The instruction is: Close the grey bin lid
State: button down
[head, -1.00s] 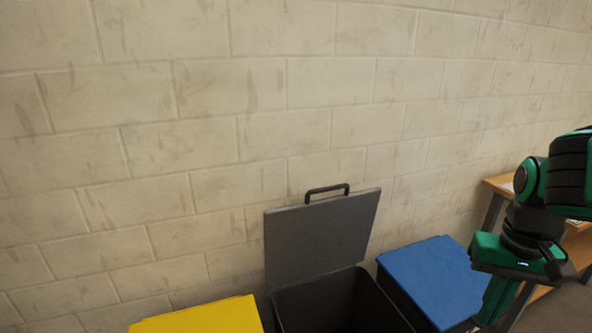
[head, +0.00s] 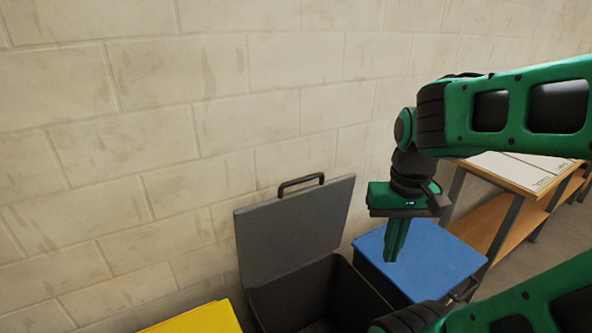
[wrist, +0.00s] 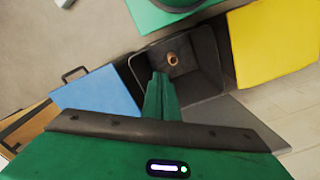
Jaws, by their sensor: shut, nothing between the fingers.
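The grey bin lid (head: 292,235) stands open, raised and leaning back toward the wall, with a dark handle (head: 302,181) on its top edge. The grey bin (head: 322,296) below it is open. In the wrist view the lid (wrist: 215,122) is partly hidden by my gripper's body, and a small brownish round item (wrist: 173,60) shows inside the bin. My gripper (head: 392,258) points down, shut and empty, to the right of the lid; in the head view it overlaps the blue bin. It does not appear to touch the lid. In the wrist view its fingers (wrist: 160,78) overlap the bin's opening.
A blue bin (head: 435,260) with a closed lid stands right of the grey bin. A yellow bin (head: 200,320) stands left. A block wall (head: 180,110) runs behind. A wooden table (head: 545,175) with papers is at the right.

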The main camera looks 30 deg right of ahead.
jog(key=w+a+r+n+t, duration=0.15)
jog(key=w+r, duration=0.35)
jog(key=w, duration=0.6)
jog(key=w+a+r+n, duration=0.1)
jog(key=w+r+n, duration=0.25)
jog(key=w, duration=0.65)
jog(key=w+a+r+n+t, duration=0.1)
jog(key=w+r, duration=0.4)
jog(key=w, duration=0.6)
jog(key=shift+t, duration=0.25)
jog(key=shift+s+a+f, duration=0.1)
jog(key=shift+s+f, duration=0.2)
jog(key=shift+f, duration=1.25)
jog(key=shift+s+a+f, duration=0.1)
jog(key=shift+s+f, duration=0.15)
jog(key=shift+f, duration=1.25)
jog(key=shift+s+f, duration=0.3)
jog(key=shift+f, duration=1.25)
jog(key=shift+d, duration=0.15)
